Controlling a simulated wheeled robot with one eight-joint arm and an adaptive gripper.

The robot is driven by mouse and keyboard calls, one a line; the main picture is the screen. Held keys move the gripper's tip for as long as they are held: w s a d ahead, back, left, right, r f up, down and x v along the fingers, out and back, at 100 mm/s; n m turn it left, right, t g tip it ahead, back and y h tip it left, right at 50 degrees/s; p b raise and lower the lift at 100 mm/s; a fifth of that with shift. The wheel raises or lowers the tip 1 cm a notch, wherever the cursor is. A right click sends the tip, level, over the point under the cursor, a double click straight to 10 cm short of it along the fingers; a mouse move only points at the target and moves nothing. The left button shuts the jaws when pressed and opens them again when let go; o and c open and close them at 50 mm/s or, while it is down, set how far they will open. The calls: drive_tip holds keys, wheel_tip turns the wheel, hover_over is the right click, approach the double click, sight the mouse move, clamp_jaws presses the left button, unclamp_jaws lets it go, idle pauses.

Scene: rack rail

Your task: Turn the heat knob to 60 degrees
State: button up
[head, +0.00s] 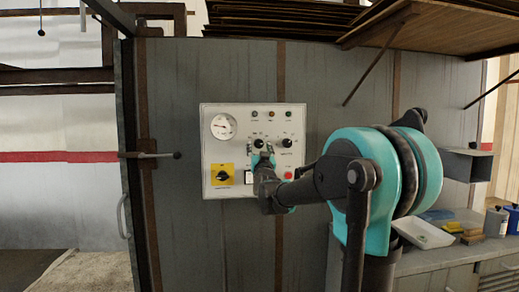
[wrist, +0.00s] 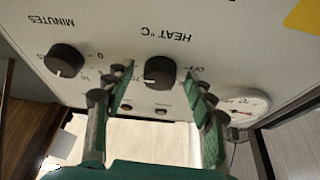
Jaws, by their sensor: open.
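The heat knob (wrist: 160,70) is a round black dial under the upside-down "HEAT °C" label in the wrist view. It is the left of two black knobs in the head view (head: 259,143). A small white mark shows on its lower left edge in the wrist view; the degree it points at is not readable. My gripper (wrist: 158,73) is open, with one green-padded finger on each side of the knob and visible gaps between. In the head view my gripper (head: 262,155) is at the panel, just below the knob and partly covering its surroundings.
The minutes knob (wrist: 64,60) sits beside the heat knob. The white control panel (head: 241,109) also carries a round gauge (head: 223,126), a yellow-backed switch (head: 222,175), a red button (head: 288,176) and small lamps. A shelf (head: 440,32) juts out at upper right.

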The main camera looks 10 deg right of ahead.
drive_tip(key=c, duration=1.2)
drive_tip(key=shift+o, duration=0.2)
drive_tip(key=shift+d+n, duration=0.1)
drive_tip(key=shift+n, duration=0.3)
drive_tip(key=n+y, duration=0.2)
drive_tip(key=n, duration=0.2)
drive_tip(key=shift+d+y, duration=0.15)
drive_tip(key=shift+y, duration=0.25)
drive_tip(key=n+y, duration=0.1)
drive_tip(key=n, duration=0.1)
drive_tip(key=n+g+y, duration=0.1)
drive_tip(key=n, duration=0.2)
drive_tip(key=shift+d+y, duration=0.2)
drive_tip(key=shift+y, duration=0.1)
drive_tip(key=n+y, duration=0.1)
drive_tip(key=n, duration=0.2)
drive_tip(key=n+g, duration=0.1)
drive_tip(key=n, duration=0.1)
drive_tip(key=shift+d+r+n+g+y, duration=0.1)
drive_tip(key=shift+r+n+g+y, duration=0.1)
drive_tip(key=shift+n+g+y, duration=0.15)
drive_tip(key=shift+r+n+g+y, duration=0.1)
drive_tip(key=shift+n+g+y, duration=0.25)
drive_tip(key=shift+n, duration=1.1)
drive_tip(key=shift+g, duration=0.3)
